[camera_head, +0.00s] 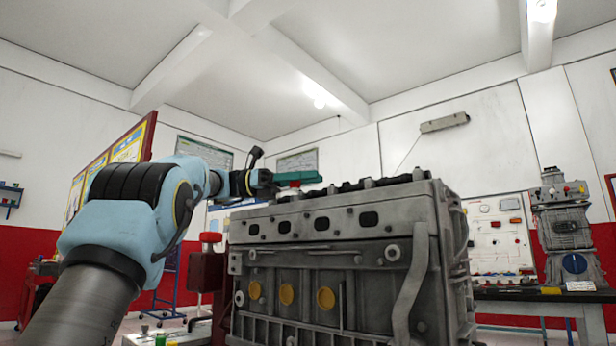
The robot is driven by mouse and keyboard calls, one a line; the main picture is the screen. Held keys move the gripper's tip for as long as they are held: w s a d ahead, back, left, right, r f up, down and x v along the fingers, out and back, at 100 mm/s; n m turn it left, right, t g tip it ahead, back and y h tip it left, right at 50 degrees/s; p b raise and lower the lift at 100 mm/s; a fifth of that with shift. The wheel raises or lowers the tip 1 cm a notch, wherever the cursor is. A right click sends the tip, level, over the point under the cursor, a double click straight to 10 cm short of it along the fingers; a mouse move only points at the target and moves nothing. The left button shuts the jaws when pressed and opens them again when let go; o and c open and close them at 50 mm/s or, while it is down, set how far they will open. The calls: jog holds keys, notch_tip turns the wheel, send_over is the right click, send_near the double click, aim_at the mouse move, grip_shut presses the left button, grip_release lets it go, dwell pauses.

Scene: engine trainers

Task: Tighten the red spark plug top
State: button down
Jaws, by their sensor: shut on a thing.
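My gripper (298,178) is the dark and teal end of my light-blue arm. It lies nearly level at the top left of the grey engine (343,222), close above its upper edge. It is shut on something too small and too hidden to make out. I cannot pick out the red spark plug top. The engine's top is seen almost edge-on, with dark parts (368,184) along it to the right of my gripper.
A red post with a red cap (210,240) stands left of the engine. A second engine unit (566,230) sits on a dark bench (525,294) at the right. A board (500,236) hangs on the back wall. The space above the engine is clear.

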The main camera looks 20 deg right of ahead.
jog(key=shift+s+a+m+g+y, duration=0.1)
jog(key=shift+a+m+g+y, duration=0.05)
jog(key=shift+m+g+y, duration=0.55)
jog(key=shift+s+a+m+g+y, duration=0.1)
jog(key=shift+m+g+y, duration=0.5)
jog(key=shift+g+y, duration=0.15)
jog(key=shift+m+y, duration=0.3)
jog(key=shift+y, duration=0.15)
jog(key=shift+s, duration=0.1)
jog(key=c, duration=0.6)
grip_release()
jog(key=p+v, duration=0.2)
jog(key=p, duration=0.1)
jog(key=p+v, duration=0.6)
jog(key=shift+r, duration=0.3)
jog(key=p+v, duration=0.2)
jog(key=shift+f+p, duration=0.15)
jog(key=shift+p, duration=0.25)
jog(key=shift+w+a+f+p, duration=0.2)
jog(key=shift+w+f+p, duration=0.05)
jog(key=shift+w+p, duration=0.15)
